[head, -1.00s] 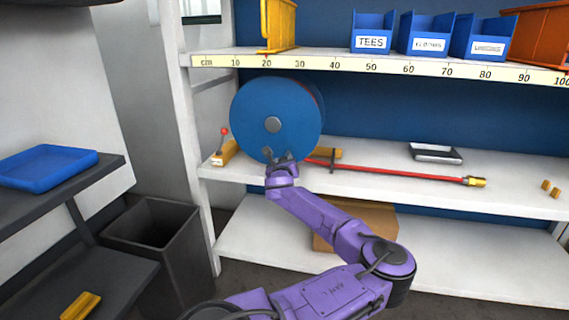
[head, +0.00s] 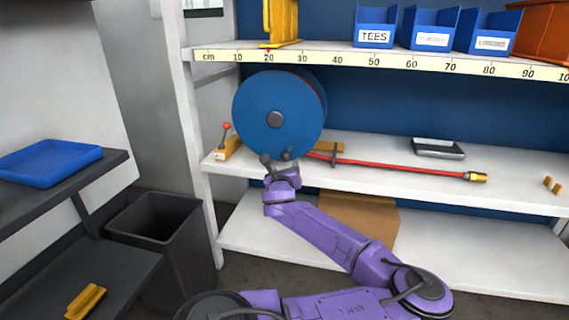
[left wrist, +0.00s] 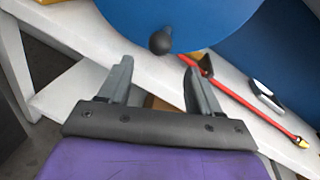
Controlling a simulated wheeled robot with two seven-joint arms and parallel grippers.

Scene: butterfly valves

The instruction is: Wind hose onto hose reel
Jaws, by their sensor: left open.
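The hose reel (head: 262,95) is a large blue disc standing upright on the middle shelf, with a grey hub at its centre. In the left wrist view, the reel's lower face (left wrist: 200,20) fills the top, and a dark round knob (left wrist: 160,42) shows on it. The red hose (head: 400,167) runs from the reel's lower right along the shelf to a brass end (head: 477,177). My left gripper (head: 276,159) is open and empty in front of the reel's lower edge. In the left wrist view, the knob sits beyond and between the fingertips (left wrist: 157,66), apart from them. My right gripper is not seen.
A red-knobbed lever on a yellow block (head: 229,148) stands left of the reel. A dark tray (head: 438,148) lies behind the hose. The upper shelf with its centimetre scale (head: 400,61) is above the reel. A dark bin (head: 160,230) stands at lower left.

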